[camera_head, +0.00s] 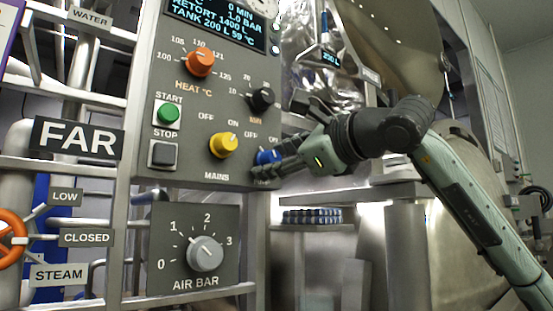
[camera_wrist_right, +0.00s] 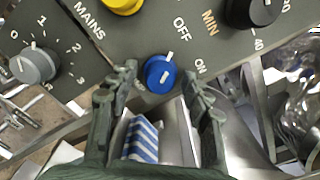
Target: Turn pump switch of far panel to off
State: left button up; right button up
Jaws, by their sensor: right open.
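The far panel (camera_head: 148,110) is a grey control box beside a sign reading FAR. A blue rotary knob (camera_head: 266,157) sits at its lower right, partly covered by my right gripper (camera_head: 274,160). In the right wrist view the blue knob (camera_wrist_right: 160,74) shows whole, with OFF and ON labels beside it and white marks on and by it. Its name label is not readable. My right gripper (camera_wrist_right: 158,86) is open, with its fingers on either side of the blue knob; contact cannot be told. My left gripper is not in view.
A yellow MAINS knob (camera_head: 223,145) sits left of the blue one. A black MIN knob (camera_head: 262,99) and orange HEAT knob (camera_head: 199,63) are above. Green START (camera_head: 168,113) and black STOP (camera_head: 163,153) buttons are at left. A grey AIR BAR dial (camera_head: 205,253) is below.

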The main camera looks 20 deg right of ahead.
jog(key=v, duration=1.2)
